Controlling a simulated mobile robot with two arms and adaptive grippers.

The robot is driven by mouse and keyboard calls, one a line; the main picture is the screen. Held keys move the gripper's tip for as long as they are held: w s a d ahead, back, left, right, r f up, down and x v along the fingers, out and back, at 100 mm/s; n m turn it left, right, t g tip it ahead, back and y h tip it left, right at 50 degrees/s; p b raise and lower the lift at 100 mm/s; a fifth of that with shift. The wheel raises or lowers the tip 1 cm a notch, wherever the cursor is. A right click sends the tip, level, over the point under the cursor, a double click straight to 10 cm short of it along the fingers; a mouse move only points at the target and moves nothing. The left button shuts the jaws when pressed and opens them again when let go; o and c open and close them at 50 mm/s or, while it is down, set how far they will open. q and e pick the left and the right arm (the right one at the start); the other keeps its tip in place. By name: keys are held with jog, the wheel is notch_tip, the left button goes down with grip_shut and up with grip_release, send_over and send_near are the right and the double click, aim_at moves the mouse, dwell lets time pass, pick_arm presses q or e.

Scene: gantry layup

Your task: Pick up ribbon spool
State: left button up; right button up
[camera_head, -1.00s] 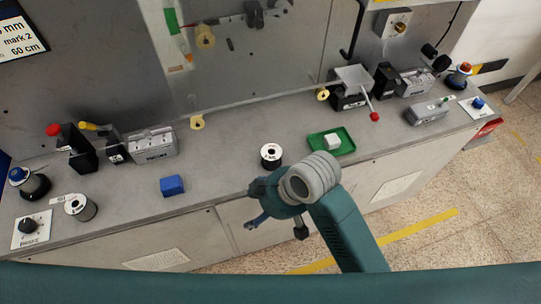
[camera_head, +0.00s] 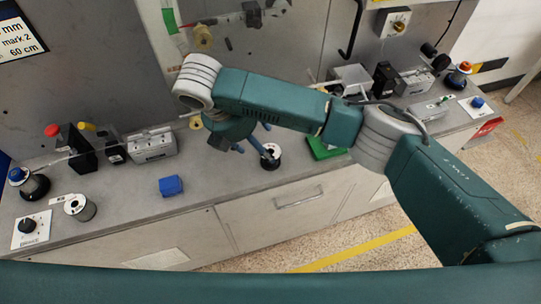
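A dark spool with a white top flange (camera_head: 270,163) stands on the grey counter near its front edge, at the middle. A second similar spool (camera_head: 80,206) stands at the left of the counter; I cannot tell by label which is the ribbon spool. My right gripper (camera_head: 254,150), on the arm coming in from the right, is just left of and above the middle spool. Its blue fingers are spread apart, and one overlaps the spool's top in the picture; contact cannot be told. It holds nothing I can see. My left gripper is not in view.
A blue block (camera_head: 171,186) lies left of the middle spool. A green tray (camera_head: 325,147) is to its right, partly hidden by my arm. Control boxes, knobs and buttons line the counter's back and ends. A yellow ring (camera_head: 196,122) is partly hidden at the back.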

aim_at(271, 153)
jog(key=p+x, duration=0.1)
jog(key=x, duration=0.3)
jog(key=shift+w+d+f, duration=0.15)
jog(key=shift+f, duration=0.1)
jog(key=x, duration=0.1)
jog(key=p+x, duration=0.1)
jog(key=x, duration=0.1)
jog(key=p+x, duration=0.1)
jog(key=x, duration=0.1)
jog(key=shift+w+r, duration=0.15)
jog(key=shift+w, duration=0.15)
jog(key=shift+w+f, duration=0.1)
jog(key=shift+f, duration=0.1)
jog(key=c, duration=1)
